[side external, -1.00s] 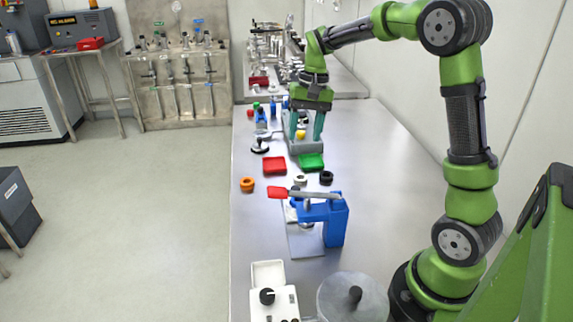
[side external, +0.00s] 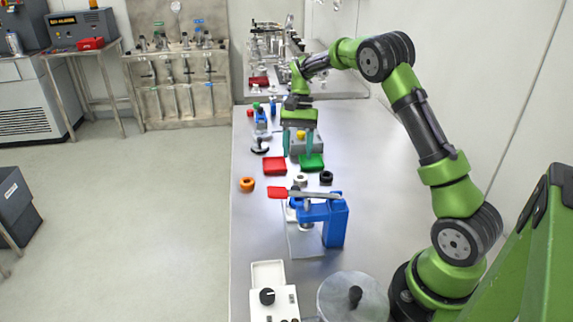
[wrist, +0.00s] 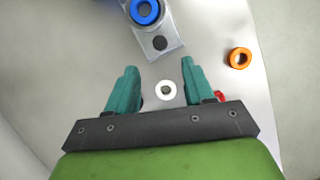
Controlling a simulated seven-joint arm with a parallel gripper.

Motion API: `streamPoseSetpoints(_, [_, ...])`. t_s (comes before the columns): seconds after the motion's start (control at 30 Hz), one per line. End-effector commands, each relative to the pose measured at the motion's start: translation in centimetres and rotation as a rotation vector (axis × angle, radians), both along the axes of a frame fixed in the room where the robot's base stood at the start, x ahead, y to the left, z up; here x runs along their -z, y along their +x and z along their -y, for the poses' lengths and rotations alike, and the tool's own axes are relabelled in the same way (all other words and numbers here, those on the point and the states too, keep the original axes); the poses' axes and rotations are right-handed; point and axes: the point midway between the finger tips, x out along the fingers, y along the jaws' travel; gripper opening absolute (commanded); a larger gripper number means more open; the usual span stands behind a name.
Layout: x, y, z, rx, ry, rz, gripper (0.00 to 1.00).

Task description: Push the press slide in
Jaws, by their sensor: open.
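In the side view the slide is hard to make out. My gripper (side external: 298,154) is open and empty, beyond the press. In the wrist view its teal fingers (wrist: 158,68) stand apart, short of the plate.
A white ring (wrist: 165,90) lies between my fingers and below the plate in the wrist view. An orange ring (side external: 247,184), a black ring (side external: 326,177), a red tray (side external: 275,165) and a green tray (side external: 312,161) are nearby.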

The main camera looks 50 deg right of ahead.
Motion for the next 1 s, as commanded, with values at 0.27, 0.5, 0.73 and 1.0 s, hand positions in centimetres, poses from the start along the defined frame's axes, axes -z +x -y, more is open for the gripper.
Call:
streamPoseSetpoints(0.27, [5.5, -1.2, -2.0, -0.001, 0.002, -0.003, 0.52])
streamPoseSetpoints(0.5, [8.2, -1.7, -3.0, 0.000, 0.001, -0.001, 0.52])
streamPoseSetpoints(0.73, [8.7, -1.8, -3.2, 0.000, 0.000, 0.001, 0.52])
streamPoseSetpoints(1.0, [8.7, -1.8, -3.1, 0.000, 0.000, 0.001, 0.34])
